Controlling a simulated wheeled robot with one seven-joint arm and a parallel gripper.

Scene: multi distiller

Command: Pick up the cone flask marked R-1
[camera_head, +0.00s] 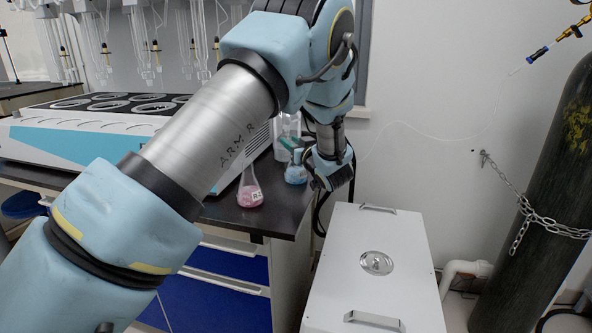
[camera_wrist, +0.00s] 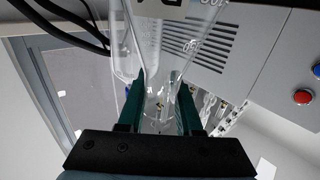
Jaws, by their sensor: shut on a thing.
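My gripper (camera_wrist: 160,112) has its green fingers shut on the narrow part of a clear glass cone flask (camera_wrist: 163,75). A pale label (camera_wrist: 170,9) with dark lettering is cut off at the top edge of the wrist view, so I cannot read its full mark. In the head view my gripper (camera_head: 299,157) is at the right end of the dark bench, at a flask with blue contents (camera_head: 295,174), which appears to be the held one. Left of it stands a flask with pink contents (camera_head: 250,190); its label starts with R, the number unclear.
More clear glassware (camera_head: 287,125) stands behind the gripper, close to the vented machine (camera_head: 90,135). A white lidded box (camera_head: 376,290) stands on the right. A dark gas cylinder (camera_head: 535,210) is chained to the wall.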

